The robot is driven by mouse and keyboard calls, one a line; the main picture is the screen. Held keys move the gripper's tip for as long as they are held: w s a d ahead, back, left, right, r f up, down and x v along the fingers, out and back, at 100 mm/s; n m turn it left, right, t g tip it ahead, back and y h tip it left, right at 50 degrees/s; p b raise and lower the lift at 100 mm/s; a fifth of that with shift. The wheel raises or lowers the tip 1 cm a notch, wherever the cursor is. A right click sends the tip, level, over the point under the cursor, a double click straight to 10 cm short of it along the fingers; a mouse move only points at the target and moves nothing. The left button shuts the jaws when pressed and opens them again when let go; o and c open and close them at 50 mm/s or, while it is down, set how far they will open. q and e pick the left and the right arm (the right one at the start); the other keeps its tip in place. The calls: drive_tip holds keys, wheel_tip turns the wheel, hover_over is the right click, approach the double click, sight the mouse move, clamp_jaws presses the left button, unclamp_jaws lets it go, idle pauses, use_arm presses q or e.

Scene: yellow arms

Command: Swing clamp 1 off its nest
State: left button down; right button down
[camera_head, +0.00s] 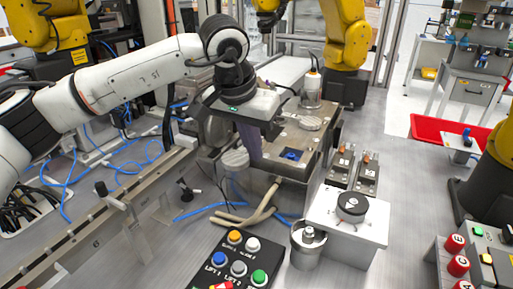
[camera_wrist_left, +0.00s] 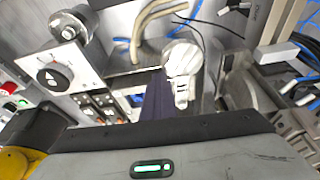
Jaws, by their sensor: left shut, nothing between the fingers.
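My left gripper (camera_head: 250,150) hangs over the near left edge of the fixture plate (camera_head: 286,163), fingers pointing down. Its dark purple fingers (camera_wrist_left: 158,98) look shut and empty. A pale round-topped metal clamp part (camera_head: 235,158) stands just left of the fingertips; in the left wrist view a silver clamp (camera_wrist_left: 182,62) shows close beside the fingers. I cannot tell whether they touch. No clamp number is readable, so I cannot tell which is clamp 1. A small blue piece (camera_head: 291,154) sits on the plate. The gripper body hides part of the plate. My right gripper is out of view.
A button box (camera_head: 238,268) and a white box with a black knob (camera_head: 350,208) stand in front. Two small blocks with copper-coloured tops (camera_head: 355,172) stand right of the plate. Beige hoses (camera_head: 250,214) and blue cables (camera_head: 203,209) lie nearby. A red tray (camera_head: 440,128) is at right.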

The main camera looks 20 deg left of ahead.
use_arm(q)
drive_tip(key=shift+a, duration=0.5)
drive_tip(key=d, duration=0.3)
drive_tip(key=w+d+p, duration=0.1)
drive_tip(key=shift+d+r, duration=0.35)
drive_tip(key=shift+d, duration=0.05)
drive_tip(key=a+r, duration=0.3)
drive_tip(key=r, duration=0.6)
drive_tip(key=shift+s+b, duration=0.3)
drive_tip(key=shift+s, duration=0.15)
drive_tip(key=shift+a, duration=0.1)
